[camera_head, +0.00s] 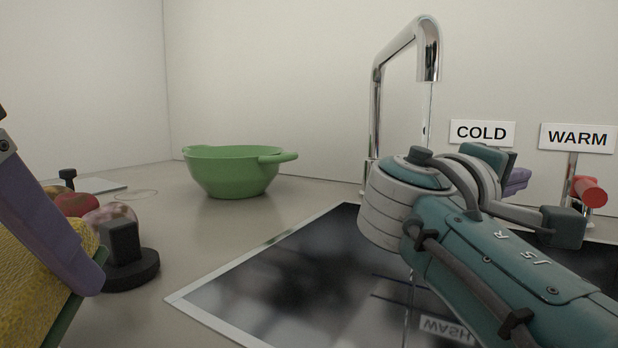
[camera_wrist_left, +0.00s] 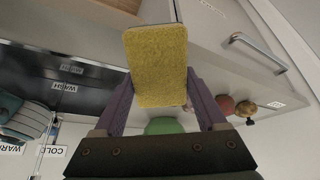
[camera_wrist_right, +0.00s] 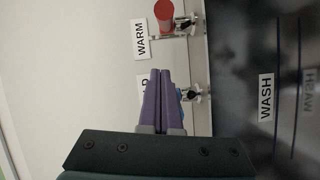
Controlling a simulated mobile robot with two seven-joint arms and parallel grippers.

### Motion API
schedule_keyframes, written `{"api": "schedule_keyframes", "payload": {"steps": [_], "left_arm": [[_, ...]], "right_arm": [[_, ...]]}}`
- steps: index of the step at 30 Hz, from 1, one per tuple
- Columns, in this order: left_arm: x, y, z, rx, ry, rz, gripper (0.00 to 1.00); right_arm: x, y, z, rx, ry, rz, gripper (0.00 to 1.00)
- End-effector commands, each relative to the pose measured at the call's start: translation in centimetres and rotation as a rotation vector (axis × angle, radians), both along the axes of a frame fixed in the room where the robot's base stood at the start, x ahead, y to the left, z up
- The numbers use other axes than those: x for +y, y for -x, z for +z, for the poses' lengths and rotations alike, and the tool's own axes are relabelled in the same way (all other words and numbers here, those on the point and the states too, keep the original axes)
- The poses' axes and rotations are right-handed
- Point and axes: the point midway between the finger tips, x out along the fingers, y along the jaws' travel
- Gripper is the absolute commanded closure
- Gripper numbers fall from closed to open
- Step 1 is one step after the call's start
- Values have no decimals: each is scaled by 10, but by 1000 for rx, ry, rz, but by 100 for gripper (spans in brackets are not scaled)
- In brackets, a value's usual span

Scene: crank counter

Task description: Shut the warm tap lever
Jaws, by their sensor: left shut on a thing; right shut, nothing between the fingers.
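The warm tap lever (camera_head: 590,191) has a red handle and stands at the far right below the WARM sign (camera_head: 577,138). In the right wrist view the red lever (camera_wrist_right: 164,16) is at the top, ahead of my fingers and apart from them. My right gripper (camera_wrist_right: 160,74) is shut and empty, by the COLD sign; in the head view its purple fingers (camera_head: 517,180) show behind my teal arm. My left gripper (camera_wrist_left: 160,92) is shut on a yellow sponge (camera_wrist_left: 158,62), also at the left edge of the head view (camera_head: 35,285).
A tall chrome spout (camera_head: 375,115) lets a thin stream fall towards the dark sink (camera_head: 300,275), partly hidden by my right arm. A green bowl (camera_head: 235,172) stands behind on the counter. Fruit (camera_head: 76,204) and a dark stand (camera_head: 128,270) are at left.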

Motion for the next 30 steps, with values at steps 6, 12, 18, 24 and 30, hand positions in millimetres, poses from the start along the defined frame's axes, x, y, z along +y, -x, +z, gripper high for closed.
{"api": "schedule_keyframes", "payload": {"steps": [6, 12, 18, 24, 30], "left_arm": [[0, 0, -7, 0, 0, 0, 79], [0, 0, 8, 0, 0, 0, 79], [0, 0, 12, 0, 0, 0, 79], [0, 0, 12, 0, 0, 0, 79], [0, 0, 14, 0, 0, 0, 79]], "right_arm": [[-35, -23, -3, -1, 1, -2, 100], [-53, -8, -5, 2, -1, -2, 100], [-63, 2, -9, 1, -1, 0, 100], [-64, 3, -10, 0, -1, 1, 100], [-65, 5, -9, 1, -1, 0, 100]]}}
